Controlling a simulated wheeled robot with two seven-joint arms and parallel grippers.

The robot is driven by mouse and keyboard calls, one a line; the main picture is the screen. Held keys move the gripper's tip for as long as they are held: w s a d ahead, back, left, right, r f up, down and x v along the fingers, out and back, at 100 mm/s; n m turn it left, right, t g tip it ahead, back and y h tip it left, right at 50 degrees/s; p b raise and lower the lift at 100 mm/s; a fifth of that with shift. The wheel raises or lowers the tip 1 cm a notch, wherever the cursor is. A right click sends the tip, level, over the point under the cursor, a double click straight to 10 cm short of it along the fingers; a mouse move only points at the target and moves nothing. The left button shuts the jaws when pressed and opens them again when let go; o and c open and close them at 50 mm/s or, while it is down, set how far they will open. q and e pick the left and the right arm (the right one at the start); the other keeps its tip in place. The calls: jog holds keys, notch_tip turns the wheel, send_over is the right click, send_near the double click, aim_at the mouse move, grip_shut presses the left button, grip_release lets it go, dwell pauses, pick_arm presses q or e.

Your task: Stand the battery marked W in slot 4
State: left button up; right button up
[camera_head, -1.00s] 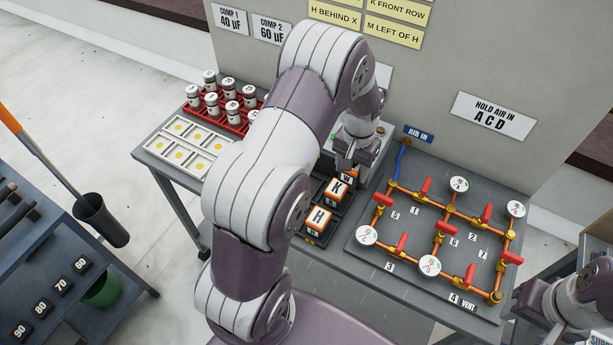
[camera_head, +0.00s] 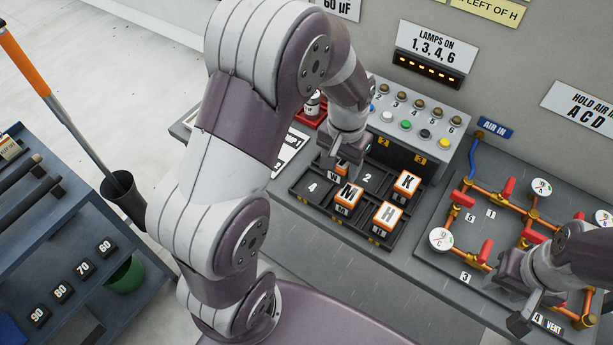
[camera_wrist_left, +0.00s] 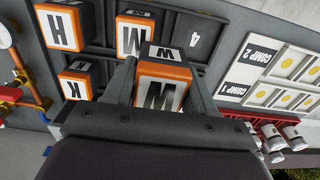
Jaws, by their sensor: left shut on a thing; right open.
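The W battery (camera_wrist_left: 162,92), orange and dark with a white top, is between the fingers of my left gripper (camera_wrist_left: 160,85). In the head view the held battery (camera_head: 341,167) is partly hidden by the gripper, at the back left of the dark slot tray (camera_head: 326,209), behind the M battery (camera_head: 347,196). I cannot tell whether it touches the tray. Slot 4 (camera_head: 311,188) is empty at the tray's left; its number also shows in the left wrist view (camera_wrist_left: 194,40). My right gripper (camera_head: 533,314) is open, low over the pipe board.
The H battery (camera_head: 387,216) and K battery (camera_head: 406,184) stand at the tray's right. Slot 2 (camera_head: 367,178) is empty. A lamp and button box (camera_head: 415,125) stands behind.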

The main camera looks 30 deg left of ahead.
pick_arm(q)
jog(key=a+f, duration=0.1)
jog(key=a, duration=0.1)
jog(key=a+f, duration=0.1)
jog(key=a, duration=0.1)
jog(key=s+a+f, duration=0.1)
jog(key=a, duration=0.1)
jog(key=shift+a+f, duration=0.1)
jog(key=shift+f, duration=0.1)
notch_tip(320, 180, down, 4)
jog(key=shift+s+r, duration=0.1)
jog(key=shift+r, duration=0.1)
jog(key=shift+f, duration=0.3)
jog(key=o, duration=1.3)
jog(key=shift+f, duration=0.1)
notch_tip(320, 180, up, 12)
jog(key=s+d+f+t, duration=0.1)
jog(key=s+d, duration=0.4)
jog(key=s, duration=0.3)
jog(key=shift+s+d+f+n, duration=0.25)
jog(key=shift+s+f+n, duration=0.05)
jog(key=shift+s, duration=0.1)
